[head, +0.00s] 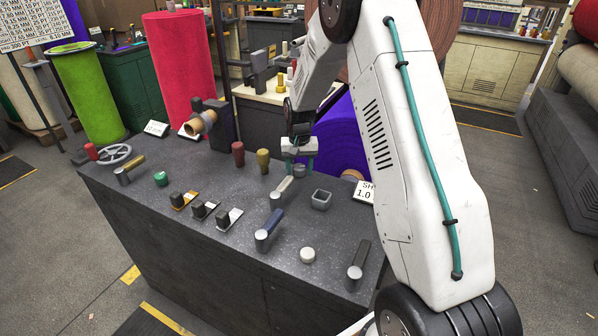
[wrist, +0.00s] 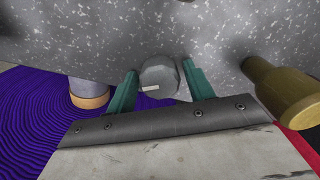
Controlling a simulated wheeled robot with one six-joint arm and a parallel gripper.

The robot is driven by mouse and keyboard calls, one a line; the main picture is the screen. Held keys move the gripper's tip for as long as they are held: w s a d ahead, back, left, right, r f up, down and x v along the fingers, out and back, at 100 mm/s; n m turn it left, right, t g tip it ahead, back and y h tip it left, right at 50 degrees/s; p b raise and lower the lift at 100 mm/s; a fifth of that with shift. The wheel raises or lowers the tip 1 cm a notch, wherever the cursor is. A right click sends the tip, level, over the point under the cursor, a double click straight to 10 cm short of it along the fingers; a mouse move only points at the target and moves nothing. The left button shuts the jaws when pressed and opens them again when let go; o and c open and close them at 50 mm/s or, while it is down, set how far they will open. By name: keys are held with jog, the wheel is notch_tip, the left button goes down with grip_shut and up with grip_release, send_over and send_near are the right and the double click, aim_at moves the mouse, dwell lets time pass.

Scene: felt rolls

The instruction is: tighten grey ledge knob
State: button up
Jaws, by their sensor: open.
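The grey knob (wrist: 158,76) shows in the wrist view as a faceted round cap with a short pale mark on its face. It stands on the speckled grey ledge (wrist: 215,30). In the head view the small grey knob (head: 299,171) sits near the ledge's back edge, just below my gripper (head: 299,163). My gripper (wrist: 162,88) is open, with one teal finger on each side of the knob. Gaps show between the knob and both fingers in the wrist view. I cannot tell how far down the fingers reach along it.
An olive handle (wrist: 285,92) stands right of the fingers in the wrist view; in the head view it is beside a dark red handle (head: 238,153). A pale-topped lever (head: 281,188) and a square grey socket (head: 321,200) are close in front. A purple roll (head: 338,135) lies behind.

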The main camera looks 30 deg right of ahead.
jog(key=m, duration=0.6)
dwell(0.6)
jog(key=c, duration=1)
jog(key=m, duration=0.6)
jog(key=shift+m, duration=0.4)
jog(key=shift+s, duration=0.1)
jog(key=m, duration=0.7)
jog(key=shift+f, duration=0.1)
